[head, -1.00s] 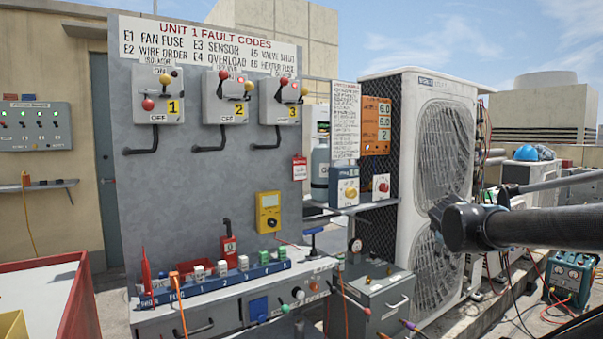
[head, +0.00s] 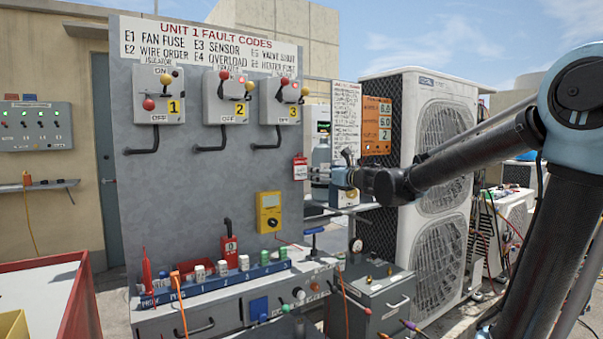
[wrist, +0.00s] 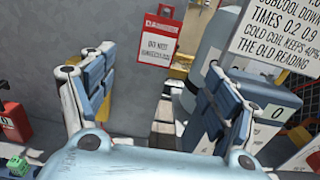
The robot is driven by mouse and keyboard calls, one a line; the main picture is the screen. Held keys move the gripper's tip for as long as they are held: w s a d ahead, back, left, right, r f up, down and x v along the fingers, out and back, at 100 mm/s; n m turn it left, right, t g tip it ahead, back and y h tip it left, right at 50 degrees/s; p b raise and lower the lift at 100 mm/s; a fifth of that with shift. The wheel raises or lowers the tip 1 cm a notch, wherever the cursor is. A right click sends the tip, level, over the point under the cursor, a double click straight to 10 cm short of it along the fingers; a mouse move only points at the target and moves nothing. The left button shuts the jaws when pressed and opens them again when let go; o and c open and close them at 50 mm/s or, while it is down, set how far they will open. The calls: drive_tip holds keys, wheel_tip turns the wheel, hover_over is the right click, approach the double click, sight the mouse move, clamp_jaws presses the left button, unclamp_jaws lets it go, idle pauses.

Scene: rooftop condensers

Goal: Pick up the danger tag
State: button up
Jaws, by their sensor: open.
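The danger tag (head: 300,168) is a small red and white card hanging upright at the right edge of the grey panel. In the wrist view the tag (wrist: 158,45) shows a red top and a white lower part with dark print, ahead of and between the fingers. My gripper (head: 341,172) is a little right of the tag in the head view, in front of the shelf area. In the wrist view my gripper (wrist: 157,68) has its two blue-grey fingers spread wide, with nothing between them. The tag is apart from both fingers.
A white notice (wrist: 272,35) and a blue-grey box (wrist: 262,105) are close to the right finger. A grey-blue cylinder (wrist: 205,50) stands behind that finger. A red lockout piece (wrist: 14,122) is at far left. The grey panel (head: 215,185) is bare left of the tag.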

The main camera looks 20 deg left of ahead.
sight(301, 169)
drive_tip(key=x, duration=1.5)
drive_tip(key=shift+w+a, duration=0.1)
drive_tip(key=shift+a, duration=0.05)
drive_tip(key=shift+c, duration=0.2)
drive_tip(key=c, duration=1)
